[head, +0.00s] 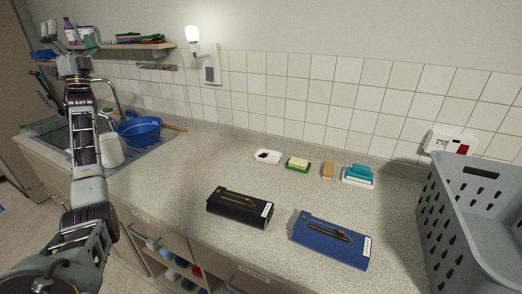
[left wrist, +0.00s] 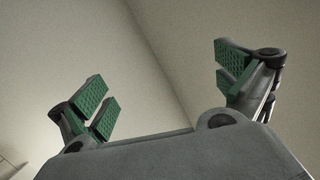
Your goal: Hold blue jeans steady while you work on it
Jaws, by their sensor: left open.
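The blue jeans (head: 322,246) lie folded flat on the counter in the front middle of the head view. A dark, thin tool with a lighter part lies across them, and a white tag shows at their right end. My left gripper (head: 73,62) is raised at the upper left of the head view, far from the jeans and apart from them. In the left wrist view its green-padded fingers (left wrist: 165,90) are spread wide with nothing between them. The wrist view shows only wall and ceiling behind them. My right gripper is not in view.
A folded black garment (head: 237,210) lies left of the jeans. Behind are a white dish (head: 274,158), a soap on green (head: 298,164), a brown block (head: 328,171) and a teal brush (head: 359,174). A grey basket (head: 470,230) stands right. A blue bowl (head: 139,131) is by the sink.

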